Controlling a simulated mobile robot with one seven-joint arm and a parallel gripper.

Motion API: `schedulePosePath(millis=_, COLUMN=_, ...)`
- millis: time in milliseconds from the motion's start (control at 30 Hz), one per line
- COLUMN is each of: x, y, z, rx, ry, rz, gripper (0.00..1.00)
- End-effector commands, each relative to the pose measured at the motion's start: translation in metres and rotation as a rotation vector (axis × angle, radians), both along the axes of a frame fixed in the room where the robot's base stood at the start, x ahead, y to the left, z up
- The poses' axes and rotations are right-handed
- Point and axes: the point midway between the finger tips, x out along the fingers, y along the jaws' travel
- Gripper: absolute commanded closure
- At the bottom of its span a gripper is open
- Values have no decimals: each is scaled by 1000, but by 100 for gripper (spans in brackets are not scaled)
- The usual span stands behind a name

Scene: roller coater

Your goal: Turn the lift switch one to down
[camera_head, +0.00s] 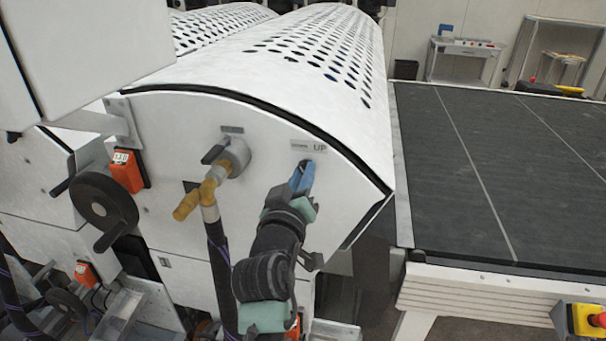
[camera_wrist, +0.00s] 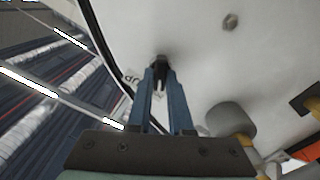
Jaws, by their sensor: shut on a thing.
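The lift switch (camera_wrist: 161,59) is a small dark knob on the white end panel (camera_head: 265,120) of the roller machine. In the head view my gripper covers it, just below a label (camera_head: 308,147) that reads UP on its right side. My gripper (camera_head: 304,170) reaches up to the panel with its blue fingers. In the wrist view the fingers (camera_wrist: 160,78) are close together at the knob, shut on it. The knob's pointing direction cannot be made out. Part of the label shows left of the fingers in the wrist view.
Left of my gripper, a grey round fitting with a black handle (camera_head: 215,154) and a brass valve (camera_head: 196,196) with a hose stick out. A black handwheel (camera_head: 103,208) and orange box (camera_head: 127,171) are farther left. A dark conveyor (camera_head: 500,170) lies at right.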

Motion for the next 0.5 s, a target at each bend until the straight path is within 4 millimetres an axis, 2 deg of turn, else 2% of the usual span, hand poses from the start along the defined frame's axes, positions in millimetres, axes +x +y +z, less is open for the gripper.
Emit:
schedulePosePath(millis=400, x=0, y=0, z=0, rx=-11, ry=2, rz=0, gripper=100)
schedulePosePath(millis=433, x=0, y=0, z=0, rx=-11, ry=2, rz=0, gripper=78)
schedulePosePath(millis=500, x=0, y=0, z=0, rx=-11, ry=2, rz=0, gripper=65)
